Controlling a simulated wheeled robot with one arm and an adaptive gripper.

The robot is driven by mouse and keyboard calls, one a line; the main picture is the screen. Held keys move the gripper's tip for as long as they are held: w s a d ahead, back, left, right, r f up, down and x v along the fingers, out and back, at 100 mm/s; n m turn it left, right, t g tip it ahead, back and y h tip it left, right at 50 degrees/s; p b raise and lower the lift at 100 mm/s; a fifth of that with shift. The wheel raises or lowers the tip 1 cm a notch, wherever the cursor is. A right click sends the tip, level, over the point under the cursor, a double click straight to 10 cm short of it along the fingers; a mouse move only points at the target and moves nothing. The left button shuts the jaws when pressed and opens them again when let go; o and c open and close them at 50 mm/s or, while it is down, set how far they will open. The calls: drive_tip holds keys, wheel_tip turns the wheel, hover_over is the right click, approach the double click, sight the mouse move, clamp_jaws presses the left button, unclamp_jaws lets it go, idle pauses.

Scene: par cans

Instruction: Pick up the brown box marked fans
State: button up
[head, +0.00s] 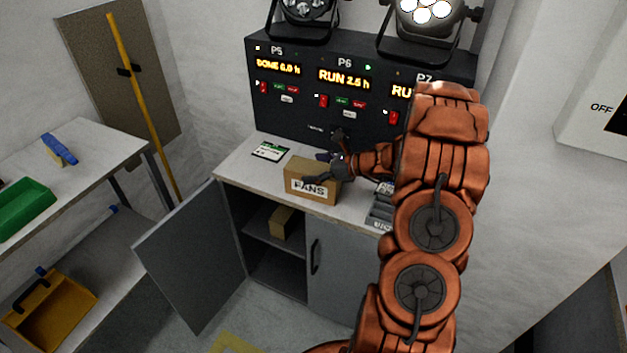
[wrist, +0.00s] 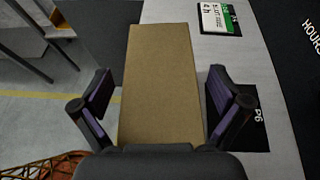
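The brown box marked FANS (head: 312,186) sits on the light countertop of the grey cabinet, near its front edge, below the P6 panel. In the wrist view its plain brown face (wrist: 160,75) fills the middle. My gripper (head: 326,168) is at the box in the head view. In the wrist view my gripper (wrist: 160,98) is open, one purple-padded finger on each side of the box. The label is not visible in the wrist view.
A small card (head: 270,151) lies left of the box, and a grey tray (head: 380,208) stands right of it, partly behind my arm. The cabinet's left door (head: 193,257) hangs open, with another brown box (head: 283,222) inside. The black panel (head: 300,105) stands behind.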

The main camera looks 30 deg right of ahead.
drive_tip(key=c, duration=1.4)
drive_tip(key=shift+r, duration=0.1)
